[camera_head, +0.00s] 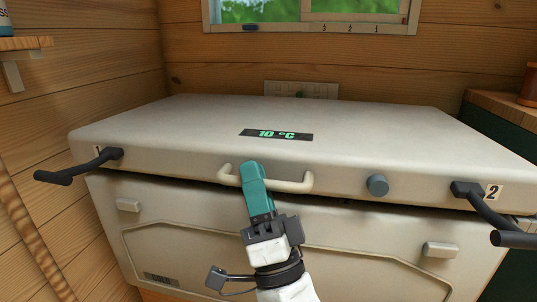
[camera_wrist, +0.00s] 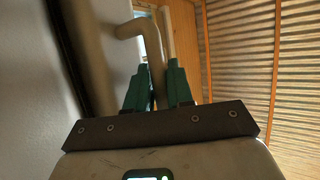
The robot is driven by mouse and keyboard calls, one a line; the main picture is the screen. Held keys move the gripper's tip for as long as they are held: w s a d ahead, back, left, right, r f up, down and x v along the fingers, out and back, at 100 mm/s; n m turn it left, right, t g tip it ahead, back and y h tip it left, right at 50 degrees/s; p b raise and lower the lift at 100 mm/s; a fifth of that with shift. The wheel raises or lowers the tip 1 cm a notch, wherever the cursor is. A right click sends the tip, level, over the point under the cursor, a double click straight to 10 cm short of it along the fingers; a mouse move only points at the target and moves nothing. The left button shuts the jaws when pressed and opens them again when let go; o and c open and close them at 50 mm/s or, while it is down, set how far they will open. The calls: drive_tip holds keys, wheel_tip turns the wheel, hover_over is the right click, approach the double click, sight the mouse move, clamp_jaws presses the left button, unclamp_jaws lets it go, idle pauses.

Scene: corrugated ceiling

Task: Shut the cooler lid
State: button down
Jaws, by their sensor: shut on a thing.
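The cooler lid (camera_head: 200,125) is a broad cream slab with a green "10 °C" display (camera_head: 276,134). It lies nearly level over the cooler body (camera_head: 190,215), with a narrow dark gap along the front between them. A cream handle (camera_head: 297,186) sits on the lid's front edge. My gripper (camera_head: 251,172), with teal fingers, is shut on the handle near its middle. In the wrist view the handle bar (camera_wrist: 128,29) passes between the teal fingers (camera_wrist: 156,78). The back edge of the lid seam is hidden.
A dark latch lever (camera_head: 78,166) sticks out at the left, another (camera_head: 488,212) at the right beside a "2" label. A round grey knob (camera_head: 377,185) is right of the handle. Wooden walls and a window (camera_head: 310,12) stand behind; a shelf (camera_head: 22,43) is at the upper left.

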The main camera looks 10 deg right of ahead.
drive_tip(key=shift+s+a+f, duration=0.1)
drive_tip(key=shift+f, duration=1.2)
drive_tip(key=shift+f, duration=0.1)
drive_tip(key=c, duration=1.3)
unclamp_jaws()
drive_tip(key=shift+f, duration=0.1)
drive_tip(key=shift+o, duration=1)
drive_tip(key=shift+r, duration=0.2)
drive_tip(key=shift+s, duration=0.1)
drive_tip(key=p+v, duration=0.1)
drive_tip(key=v, duration=1)
